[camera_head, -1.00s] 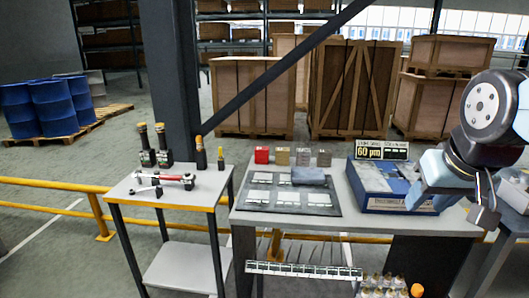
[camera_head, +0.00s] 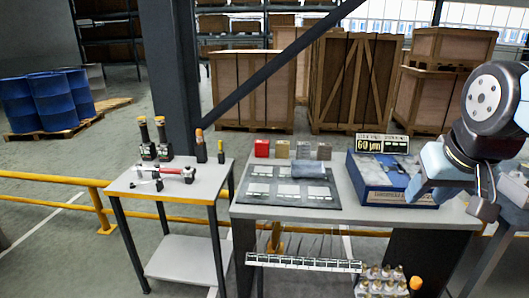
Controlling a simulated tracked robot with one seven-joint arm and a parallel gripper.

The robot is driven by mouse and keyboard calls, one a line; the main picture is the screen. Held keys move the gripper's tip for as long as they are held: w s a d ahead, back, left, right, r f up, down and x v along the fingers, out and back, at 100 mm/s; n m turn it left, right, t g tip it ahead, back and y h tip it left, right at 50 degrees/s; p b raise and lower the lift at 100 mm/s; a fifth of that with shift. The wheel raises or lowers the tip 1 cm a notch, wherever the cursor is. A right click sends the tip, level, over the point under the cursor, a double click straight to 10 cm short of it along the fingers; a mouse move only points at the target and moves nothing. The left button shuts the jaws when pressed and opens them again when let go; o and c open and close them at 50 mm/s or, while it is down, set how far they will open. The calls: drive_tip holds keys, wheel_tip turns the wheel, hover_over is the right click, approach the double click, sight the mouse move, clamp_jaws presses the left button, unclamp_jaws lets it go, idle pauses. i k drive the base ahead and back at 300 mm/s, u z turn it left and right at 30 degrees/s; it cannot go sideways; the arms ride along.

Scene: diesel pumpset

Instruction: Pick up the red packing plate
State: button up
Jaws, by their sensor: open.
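A small red block (camera_head: 262,148), the only red plate-like thing on the workbench, stands at the back edge of the bench (camera_head: 340,214). It is leftmost in a short row with a tan block (camera_head: 282,149) and two grey blocks (camera_head: 303,150). My gripper (camera_head: 484,207) hangs at the right end of the bench, well to the right of the red block and apart from it. Its fingers are small and partly turned away, and I see nothing held in them.
A dark mat (camera_head: 255,200) with pale cards and a folded grey cloth (camera_head: 310,168) lies before the blocks. A blue box (camera_head: 390,184) with a "60 µm" sign (camera_head: 382,143) stands between blocks and gripper. A tool table (camera_head: 165,186) is left, near a yellow rail (camera_head: 50,178).

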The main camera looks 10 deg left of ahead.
sight(259, 142)
drive_tip(key=u, duration=0.65)
drive_tip(key=i, duration=1.55)
drive_tip(key=z, duration=0.05)
